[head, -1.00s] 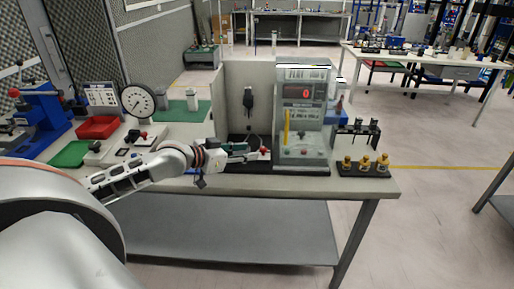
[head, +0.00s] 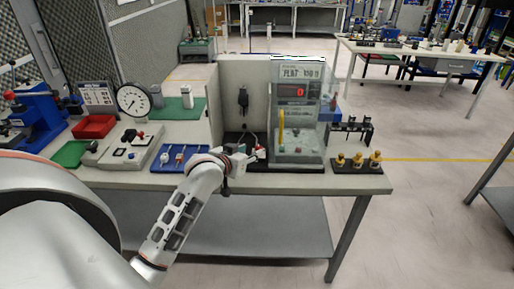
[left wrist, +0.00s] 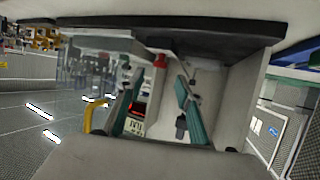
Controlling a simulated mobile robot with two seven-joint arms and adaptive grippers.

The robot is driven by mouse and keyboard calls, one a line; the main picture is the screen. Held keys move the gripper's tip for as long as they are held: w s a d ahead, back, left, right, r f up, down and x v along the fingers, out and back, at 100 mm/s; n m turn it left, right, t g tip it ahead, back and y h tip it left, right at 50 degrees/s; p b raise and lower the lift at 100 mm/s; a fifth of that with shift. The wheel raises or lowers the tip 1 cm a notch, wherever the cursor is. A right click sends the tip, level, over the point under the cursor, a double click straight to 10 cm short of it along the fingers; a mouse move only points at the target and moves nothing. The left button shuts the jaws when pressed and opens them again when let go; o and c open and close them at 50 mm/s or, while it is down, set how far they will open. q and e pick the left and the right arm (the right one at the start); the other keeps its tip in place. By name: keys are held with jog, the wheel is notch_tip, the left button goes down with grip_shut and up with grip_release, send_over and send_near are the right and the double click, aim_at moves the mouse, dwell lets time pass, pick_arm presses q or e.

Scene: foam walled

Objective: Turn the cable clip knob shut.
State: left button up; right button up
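The cable clip's small red knob (head: 260,148) sits on the black base beside the clear-fronted tester on the workbench. In the left wrist view, which looks upside down, a red knob (left wrist: 160,61) shows above and between the fingertips. My left gripper (head: 248,154) is at the bench's front edge, just left of the knob. In the left wrist view its two green fingers (left wrist: 157,98) stand wide apart with nothing gripped between them. I cannot tell how far the knob is turned. My right gripper is not in view.
The tester (head: 298,120) with a red display and yellow handle stands right of the knob. A grey-walled foam bay (head: 236,75) is behind. A blue tray (head: 180,158) with several small tools lies left. Brass pieces (head: 358,160) stand on a black strip at right.

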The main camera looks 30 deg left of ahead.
aim_at(258, 147)
pick_arm(q)
jog(key=x, duration=0.6)
jog(key=shift+w+f, duration=0.1)
jog(key=shift+w, duration=0.15)
grip_shut()
